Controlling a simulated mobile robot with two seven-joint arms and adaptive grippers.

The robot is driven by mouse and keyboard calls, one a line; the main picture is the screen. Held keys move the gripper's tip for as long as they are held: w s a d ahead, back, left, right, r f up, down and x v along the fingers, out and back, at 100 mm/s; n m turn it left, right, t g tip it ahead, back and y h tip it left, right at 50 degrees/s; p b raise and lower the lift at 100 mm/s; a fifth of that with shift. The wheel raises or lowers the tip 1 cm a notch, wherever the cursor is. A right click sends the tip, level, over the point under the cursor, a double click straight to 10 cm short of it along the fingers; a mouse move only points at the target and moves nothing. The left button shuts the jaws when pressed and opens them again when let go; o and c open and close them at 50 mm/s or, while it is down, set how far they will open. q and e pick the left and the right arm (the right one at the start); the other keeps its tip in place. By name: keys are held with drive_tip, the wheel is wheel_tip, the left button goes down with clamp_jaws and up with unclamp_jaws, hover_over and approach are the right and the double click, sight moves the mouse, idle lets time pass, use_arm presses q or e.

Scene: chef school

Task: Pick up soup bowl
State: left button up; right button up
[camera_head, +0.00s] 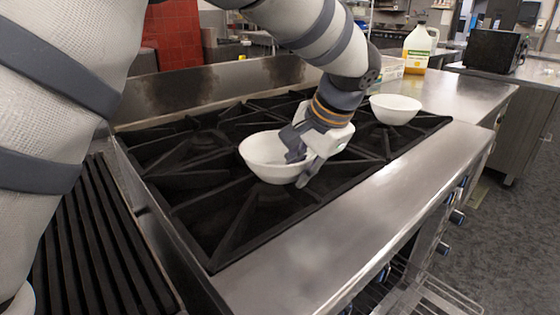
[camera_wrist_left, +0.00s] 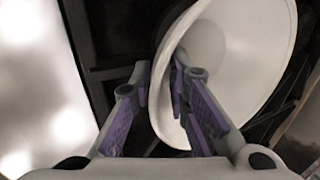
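A white soup bowl (camera_head: 262,160) sits on the black stove grates at the middle of the head view. It also fills the upper right of the left wrist view (camera_wrist_left: 243,55). My left gripper (camera_head: 298,165) reaches down over its right side. One finger is inside the bowl and the other is outside. In the left wrist view, the fingers of my left gripper (camera_wrist_left: 158,85) are close together with the bowl's wall between them. A second white bowl (camera_head: 396,109) stands farther back on the right side of the stove. My right gripper is not in view.
The stove's steel front ledge (camera_head: 330,230) is clear. A slatted black grill (camera_head: 95,240) lies at the left. A plastic jug (camera_head: 418,48) stands on the counter behind the second bowl. A dark appliance (camera_head: 495,50) stands at the back right.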

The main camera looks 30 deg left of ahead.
use_arm(q)
drive_tip(key=shift+r, duration=0.1)
clamp_jaws()
